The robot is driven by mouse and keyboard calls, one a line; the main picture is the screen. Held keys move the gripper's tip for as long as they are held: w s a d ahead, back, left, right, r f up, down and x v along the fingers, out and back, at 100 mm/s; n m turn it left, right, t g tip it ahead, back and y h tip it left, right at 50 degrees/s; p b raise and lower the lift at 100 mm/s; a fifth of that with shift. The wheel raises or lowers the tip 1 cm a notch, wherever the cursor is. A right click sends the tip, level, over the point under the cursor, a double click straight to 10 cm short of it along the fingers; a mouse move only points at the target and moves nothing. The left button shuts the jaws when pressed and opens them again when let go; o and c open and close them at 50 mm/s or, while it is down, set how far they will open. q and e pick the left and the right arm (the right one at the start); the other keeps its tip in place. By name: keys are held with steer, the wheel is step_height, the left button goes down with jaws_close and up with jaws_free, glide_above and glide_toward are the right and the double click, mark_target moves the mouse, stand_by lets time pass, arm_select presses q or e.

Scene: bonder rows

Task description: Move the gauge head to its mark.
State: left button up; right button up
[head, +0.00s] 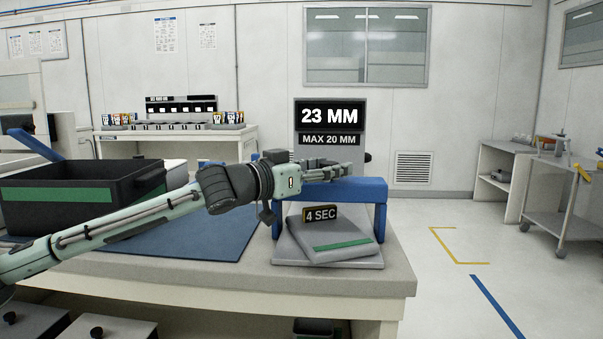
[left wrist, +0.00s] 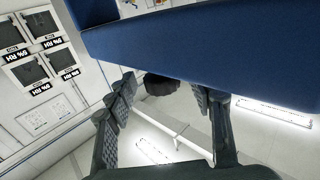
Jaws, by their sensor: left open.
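The gauge stand (head: 370,110) rises at the back of the bench, its display reading 23 MM over MAX 20 MM. A blue bridge (head: 371,205) spans the grey base (head: 330,258); I cannot tell whether it is the gauge head. My left gripper (head: 343,169) is at the bridge's top. In the left wrist view my left gripper (left wrist: 164,88) is open, with a dark rounded piece (left wrist: 160,84) between its fingers, below a blue bar (left wrist: 200,45). I cannot tell whether they touch it. No mark is clearly visible. My right gripper is not in view.
A grey pad (head: 300,240) with a green stripe and a 4 SEC tag (head: 321,214) lies under the bridge. A black bin (head: 70,208) with a green band and a blue mat (head: 215,243) are to the left. A grey cart (head: 560,185) stands on the right floor.

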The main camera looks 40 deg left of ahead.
arm_select(q)
steer(key=shift+v, duration=1.45)
steer(key=v, duration=0.9)
